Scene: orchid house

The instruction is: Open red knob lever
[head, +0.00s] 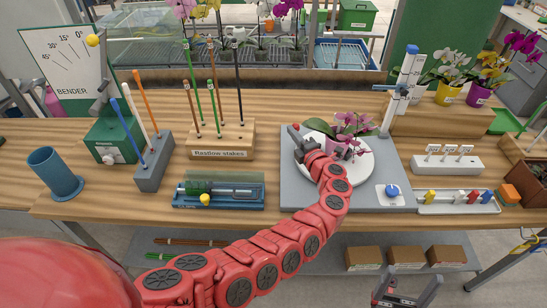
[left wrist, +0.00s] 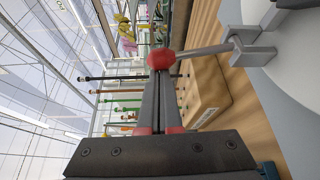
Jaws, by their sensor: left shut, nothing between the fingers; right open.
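The red knob (left wrist: 162,60) sits on the end of a grey metal lever (left wrist: 204,49), which runs right to a grey bracket (left wrist: 254,48) beside the white disc. In the head view the knob (head: 296,126) shows small at the left edge of the disc, partly crowded by my arm. My left gripper (head: 295,136) is there too; its fingers (left wrist: 162,78) are shut and empty, with their tips right at the knob. Whether they touch it I cannot tell. My right gripper (head: 392,297) is open and empty at the bottom, low in front of the bench.
The white disc (head: 362,168) on a grey base (head: 300,193) carries a pink orchid (head: 350,125). A blue dial (head: 392,190) is at the base's front right. A wooden stake block (head: 237,140) and a blue-framed device (head: 240,200) stand left. Bare bench lies between them and the base.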

